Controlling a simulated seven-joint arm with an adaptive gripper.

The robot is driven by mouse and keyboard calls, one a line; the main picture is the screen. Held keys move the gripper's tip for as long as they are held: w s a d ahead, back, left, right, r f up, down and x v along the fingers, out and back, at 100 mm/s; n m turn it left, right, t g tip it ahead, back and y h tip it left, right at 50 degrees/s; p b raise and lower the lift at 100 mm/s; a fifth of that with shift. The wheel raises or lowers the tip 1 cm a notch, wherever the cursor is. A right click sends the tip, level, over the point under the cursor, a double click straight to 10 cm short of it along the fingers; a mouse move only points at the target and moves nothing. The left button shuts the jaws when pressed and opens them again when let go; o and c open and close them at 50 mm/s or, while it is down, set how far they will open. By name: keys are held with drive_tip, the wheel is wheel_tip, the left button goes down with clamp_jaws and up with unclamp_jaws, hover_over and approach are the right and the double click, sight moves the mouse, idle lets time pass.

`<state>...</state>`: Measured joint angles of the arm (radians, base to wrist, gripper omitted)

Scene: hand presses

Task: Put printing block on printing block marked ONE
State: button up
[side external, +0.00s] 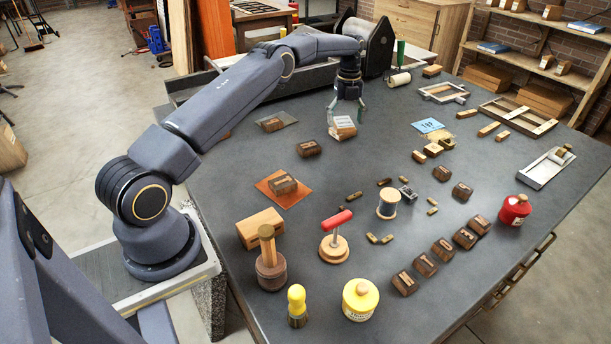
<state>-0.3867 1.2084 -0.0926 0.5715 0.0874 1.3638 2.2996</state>
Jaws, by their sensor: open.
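My gripper (346,114) points down at the back middle of the table, fingers apart. A pale block with a white top (343,129) is directly below or between its fingertips; I cannot tell whether they touch it. Dark wooden printing blocks lie about: one alone (309,148) to the front left of my gripper, one on an orange mat (283,184), one on a grey mat (272,124). Several more form a diagonal row at the front right, including the nearest one (405,283). Two others (462,191) (441,173) lie behind that row.
Wooden frames (517,116) lie at the right. A roller (398,78) stands behind my gripper.

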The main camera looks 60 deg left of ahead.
sight(345, 124)
wheel_tip(345, 124, up, 6)
drive_tip(key=shift+r, duration=0.25)
drive_tip(key=s+d+r+n+t, duration=0.1)
drive_tip(key=d+r+n, duration=0.1)
drive_tip(key=d+r, duration=0.3)
drive_tip(key=s+d+r+n, duration=0.2)
drive_tip(key=r+n, duration=0.1)
drive_tip(key=r, duration=0.5)
drive_tip(key=s+d+r+n+t, duration=0.2)
drive_tip(key=s+d+r+n, duration=0.5)
drive_tip(key=s, duration=0.4)
drive_tip(key=s+d+f+n+t, duration=0.1)
drive_tip(key=s+d+f+n, duration=0.1)
drive_tip(key=s, duration=0.5)
drive_tip(key=s+d+f+n, duration=0.2)
drive_tip(key=s+n, duration=0.3)
drive_tip(key=s, duration=0.3)
drive_tip(key=s+d+f+n+t, duration=0.1)
drive_tip(key=s+d+f+n, duration=0.1)
drive_tip(key=s, duration=0.6)
drive_tip(key=shift+d+f+n+t, duration=0.25)
drive_tip(key=shift+d+n+t, duration=0.05)
drive_tip(key=shift+d+n, duration=0.5)
